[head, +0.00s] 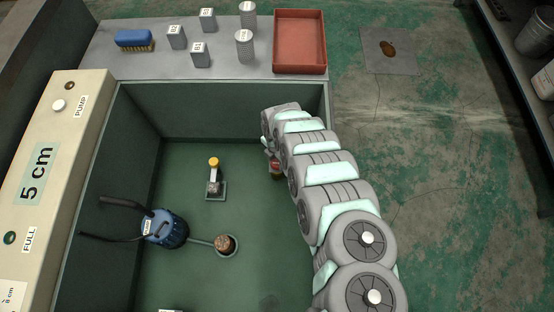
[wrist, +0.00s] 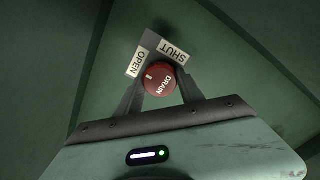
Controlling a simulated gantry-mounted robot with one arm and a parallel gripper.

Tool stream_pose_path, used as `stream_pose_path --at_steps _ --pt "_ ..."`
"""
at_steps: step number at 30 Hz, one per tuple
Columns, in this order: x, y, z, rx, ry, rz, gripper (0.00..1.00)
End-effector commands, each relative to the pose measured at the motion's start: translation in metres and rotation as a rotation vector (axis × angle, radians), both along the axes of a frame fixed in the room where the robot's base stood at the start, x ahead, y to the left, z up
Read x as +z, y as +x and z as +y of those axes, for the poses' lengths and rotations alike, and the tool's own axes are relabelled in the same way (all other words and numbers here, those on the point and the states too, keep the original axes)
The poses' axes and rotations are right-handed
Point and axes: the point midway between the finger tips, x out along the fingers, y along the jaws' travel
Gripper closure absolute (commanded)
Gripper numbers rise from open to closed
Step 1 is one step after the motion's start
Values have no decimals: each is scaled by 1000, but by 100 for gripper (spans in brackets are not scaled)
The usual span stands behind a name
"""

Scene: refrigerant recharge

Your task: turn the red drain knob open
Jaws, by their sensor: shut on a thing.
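The red drain knob (wrist: 160,79), lettered DRAIN, sits between my gripper's (wrist: 161,84) two dark fingers in the wrist view. The fingers are shut on its sides. A small white mark shows on the left of its face, on the side of the OPEN label (wrist: 137,62). The SHUT label (wrist: 173,53) is at the upper right, on the same grey plate. In the head view a bit of red knob (head: 275,165) shows at the tank's right side, mostly hidden by my arm.

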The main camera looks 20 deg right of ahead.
Motion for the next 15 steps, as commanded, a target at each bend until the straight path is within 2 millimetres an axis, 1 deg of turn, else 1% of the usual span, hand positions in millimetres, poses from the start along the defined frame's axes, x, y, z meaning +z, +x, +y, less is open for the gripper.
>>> stream_pose_path --at_steps 6,15 --pt "-2 0 0 43 0 -1 96" --pt "-2 0 0 51 0 -1 96"
